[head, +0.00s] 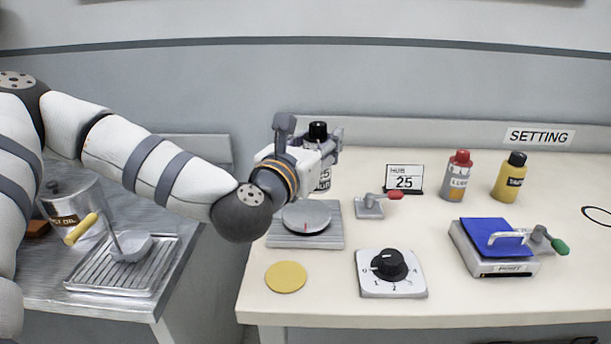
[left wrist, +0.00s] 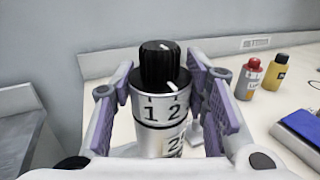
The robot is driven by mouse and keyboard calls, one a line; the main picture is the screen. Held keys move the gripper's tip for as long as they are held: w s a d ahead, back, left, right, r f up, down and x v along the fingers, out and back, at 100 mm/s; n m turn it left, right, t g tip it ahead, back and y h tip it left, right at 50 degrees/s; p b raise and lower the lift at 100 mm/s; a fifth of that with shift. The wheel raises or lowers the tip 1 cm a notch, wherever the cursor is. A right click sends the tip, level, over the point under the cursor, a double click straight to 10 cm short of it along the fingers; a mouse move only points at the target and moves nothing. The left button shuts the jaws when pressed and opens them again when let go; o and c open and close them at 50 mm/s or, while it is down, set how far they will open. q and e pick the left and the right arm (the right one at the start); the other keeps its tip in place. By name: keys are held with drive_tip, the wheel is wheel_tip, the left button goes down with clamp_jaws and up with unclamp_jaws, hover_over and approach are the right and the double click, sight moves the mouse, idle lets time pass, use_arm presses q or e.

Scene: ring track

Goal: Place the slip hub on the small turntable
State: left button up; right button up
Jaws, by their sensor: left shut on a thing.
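The slip hub (head: 318,131) is a silver cylinder with a black ribbed knob on top and printed numbers on its side. In the left wrist view the hub (left wrist: 160,110) stands upright between the two purple-padded fingers. My left gripper (head: 322,158) is shut on it; the gripper also shows in the left wrist view (left wrist: 162,105). The small turntable (head: 307,216) is a grey disc on a ribbed grey base, with its top bare where it shows. The hub appears above and behind the disc's middle; its lower end is partly hidden by my gripper. My right gripper is out of view.
Around the turntable are a red-handled clamp (head: 371,206), a "HUB 25" card (head: 404,178), a dial box (head: 391,282) and a yellow disc (head: 286,277). Two bottles (head: 460,178) and a blue-topped block (head: 490,235) stand right. A metal side table (head: 55,284) is left.

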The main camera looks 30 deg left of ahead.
use_arm(q)
drive_tip(key=a+f, duration=0.1)
drive_tip(key=f, duration=0.1)
drive_tip(key=a+f, duration=0.1)
drive_tip(key=f, duration=0.2)
drive_tip(key=w+a+f+b, duration=0.1)
drive_tip(key=f, duration=0.1)
drive_tip(key=shift+f, duration=0.3)
drive_tip(key=shift+r, duration=0.1)
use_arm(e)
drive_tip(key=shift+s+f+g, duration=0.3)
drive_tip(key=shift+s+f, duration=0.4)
use_arm(q)
drive_tip(key=shift+f, duration=0.25)
drive_tip(key=o, duration=1.3)
drive_tip(key=shift+c, duration=0.2)
drive_tip(key=shift+r, duration=0.1)
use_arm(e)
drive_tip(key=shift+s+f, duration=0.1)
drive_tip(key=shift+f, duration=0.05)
use_arm(q)
drive_tip(key=shift+r, duration=0.1)
